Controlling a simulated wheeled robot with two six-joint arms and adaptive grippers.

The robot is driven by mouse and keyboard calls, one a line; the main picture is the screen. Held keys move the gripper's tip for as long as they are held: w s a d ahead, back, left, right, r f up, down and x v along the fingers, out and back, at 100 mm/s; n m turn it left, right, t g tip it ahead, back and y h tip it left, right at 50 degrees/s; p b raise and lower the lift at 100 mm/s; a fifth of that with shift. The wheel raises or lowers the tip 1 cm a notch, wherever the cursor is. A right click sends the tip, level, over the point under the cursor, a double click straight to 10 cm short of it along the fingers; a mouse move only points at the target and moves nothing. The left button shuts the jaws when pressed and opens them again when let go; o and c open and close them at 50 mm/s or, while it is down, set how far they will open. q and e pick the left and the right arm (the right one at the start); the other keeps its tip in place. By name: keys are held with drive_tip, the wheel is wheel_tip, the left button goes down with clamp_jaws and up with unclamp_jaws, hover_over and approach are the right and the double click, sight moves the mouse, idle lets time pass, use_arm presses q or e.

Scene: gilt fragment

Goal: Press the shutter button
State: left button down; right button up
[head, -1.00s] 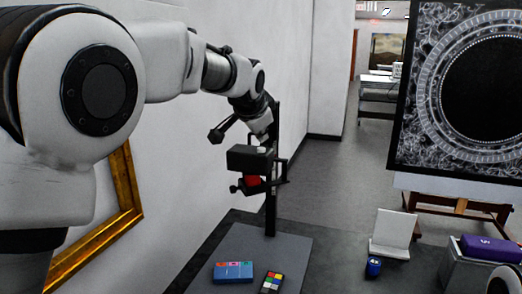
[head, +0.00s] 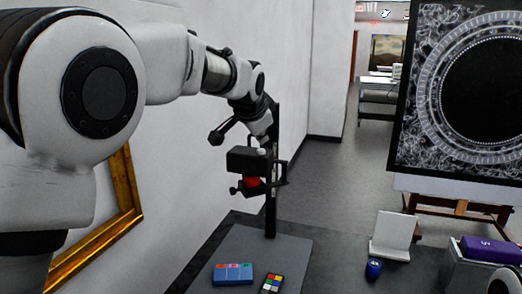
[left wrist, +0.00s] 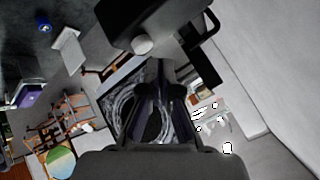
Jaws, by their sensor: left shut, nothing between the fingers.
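A black camera (head: 246,161) with a red part (head: 252,182) under it is mounted on a dark upright post (head: 271,205). A pale round button (left wrist: 141,45), which looks like the shutter button, sits on the black camera body (left wrist: 150,15) in the left wrist view. My left gripper (head: 264,141) is shut and empty, just above the camera's right end in the head view. Its fingertips (left wrist: 158,66) show close to the button in the left wrist view; whether they touch it I cannot tell. My right gripper is out of view.
A blue box (head: 233,274) and a colour chart (head: 271,283) lie on the grey base (head: 285,252) below the post. A gilt frame (head: 127,200) leans at the left wall. A dark round-patterned picture (head: 415,150) stands on an easel at right. The floor between is clear.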

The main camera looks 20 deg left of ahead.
sight(261, 150)
use_arm(q)
drive_tip(key=shift+f, duration=0.1)
drive_tip(key=shift+f, duration=0.35)
drive_tip(key=shift+f, duration=0.4)
idle(0.6)
drive_tip(key=shift+r+p, duration=0.7)
drive_tip(key=shift+r, duration=0.15)
wheel_tip(261, 150, up, 5)
drive_tip(key=p, duration=0.5)
drive_tip(key=shift+r, duration=0.1)
